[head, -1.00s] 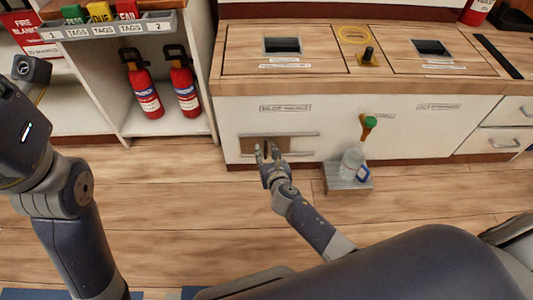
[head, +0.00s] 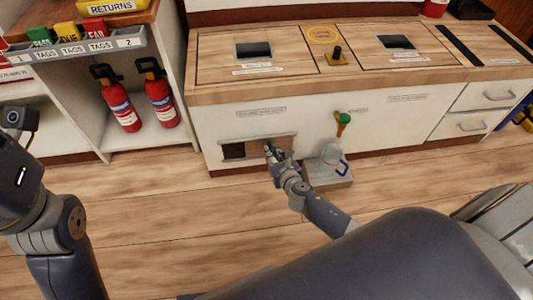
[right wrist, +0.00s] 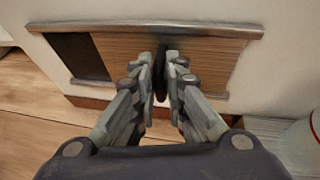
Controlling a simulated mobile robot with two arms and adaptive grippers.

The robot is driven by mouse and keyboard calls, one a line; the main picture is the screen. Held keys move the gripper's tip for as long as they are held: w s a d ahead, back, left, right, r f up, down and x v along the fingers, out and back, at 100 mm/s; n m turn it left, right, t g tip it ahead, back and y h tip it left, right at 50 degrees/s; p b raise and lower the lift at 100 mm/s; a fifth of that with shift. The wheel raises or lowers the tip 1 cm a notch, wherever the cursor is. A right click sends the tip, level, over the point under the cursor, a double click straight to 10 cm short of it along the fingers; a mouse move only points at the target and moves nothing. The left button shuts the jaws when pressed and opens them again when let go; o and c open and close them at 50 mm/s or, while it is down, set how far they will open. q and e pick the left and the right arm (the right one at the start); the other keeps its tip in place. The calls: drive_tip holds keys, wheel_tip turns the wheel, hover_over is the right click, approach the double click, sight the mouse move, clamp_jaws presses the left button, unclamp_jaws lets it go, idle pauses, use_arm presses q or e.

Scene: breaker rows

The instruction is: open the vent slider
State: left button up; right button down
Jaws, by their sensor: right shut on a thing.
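The vent slider is a brown wood-grain panel (right wrist: 220,62) between two horizontal rails on the white cabinet front. It stands toward the right of its track, and a dark opening (head: 233,151) shows at the left, also in the right wrist view (right wrist: 82,56). My right gripper (head: 270,149) is at the panel. In the right wrist view its fingers (right wrist: 160,80) are shut on the slider's dark upright handle (right wrist: 161,58). My left arm shows at the left edge of the head view, but its fingers are out of sight.
A grey box (head: 328,175) with a clear container stands on the floor right of the slider, close to my right gripper. A green-topped handle (head: 343,118) is on the cabinet above it. Two red extinguishers (head: 122,108) stand on the left shelf.

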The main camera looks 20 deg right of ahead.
drive_tip(key=shift+s+a, duration=0.1)
drive_tip(key=c, duration=1.7)
unclamp_jaws()
drive_tip(key=v, duration=1.2)
